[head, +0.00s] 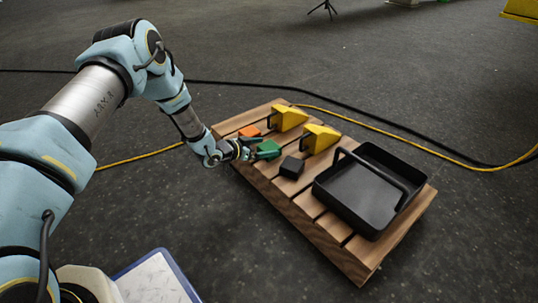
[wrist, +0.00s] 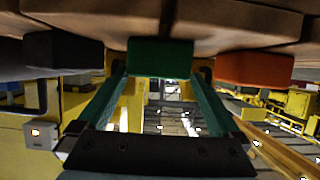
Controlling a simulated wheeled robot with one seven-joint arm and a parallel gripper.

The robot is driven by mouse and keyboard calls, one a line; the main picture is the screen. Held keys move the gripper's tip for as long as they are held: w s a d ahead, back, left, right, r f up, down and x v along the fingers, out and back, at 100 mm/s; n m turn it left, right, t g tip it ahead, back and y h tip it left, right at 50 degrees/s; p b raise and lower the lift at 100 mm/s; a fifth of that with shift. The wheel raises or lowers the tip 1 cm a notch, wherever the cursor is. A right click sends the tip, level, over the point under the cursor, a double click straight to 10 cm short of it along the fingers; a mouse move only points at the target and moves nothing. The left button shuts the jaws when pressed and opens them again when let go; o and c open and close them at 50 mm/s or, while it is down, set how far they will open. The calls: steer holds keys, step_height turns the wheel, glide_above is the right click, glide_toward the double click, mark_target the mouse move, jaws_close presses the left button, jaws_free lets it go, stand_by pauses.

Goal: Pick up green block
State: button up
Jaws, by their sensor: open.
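The green block (head: 269,149) sits on the wooden pallet (head: 331,232), towards its left side. My gripper (head: 251,147) reaches it from the left, low over the boards. In the wrist view, which looks upside down, the green block (wrist: 160,57) is centred at the ends of my gripper's two spread fingers (wrist: 160,78). The fingers are open, one on each side of the block. I cannot tell whether either finger touches it.
An orange block (head: 249,131) and a black block (head: 291,167) flank the green one. Two yellow wedge-shaped pieces (head: 288,118) (head: 319,138) stand behind. A black handled tray (head: 367,205) fills the pallet's right end. Cables (head: 330,113) cross the floor behind.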

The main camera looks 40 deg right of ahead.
mark_target(275, 145)
steer(key=b+x, duration=0.3)
steer(key=x, duration=0.2)
steer(key=shift+s+f+b, duration=0.1)
steer(key=shift+f+b, duration=0.15)
steer(key=shift+b, duration=0.1)
steer(key=shift+d, duration=0.2)
steer(key=shift+r, duration=0.1)
steer(key=c, duration=1.4)
steer(key=shift+o, duration=0.2)
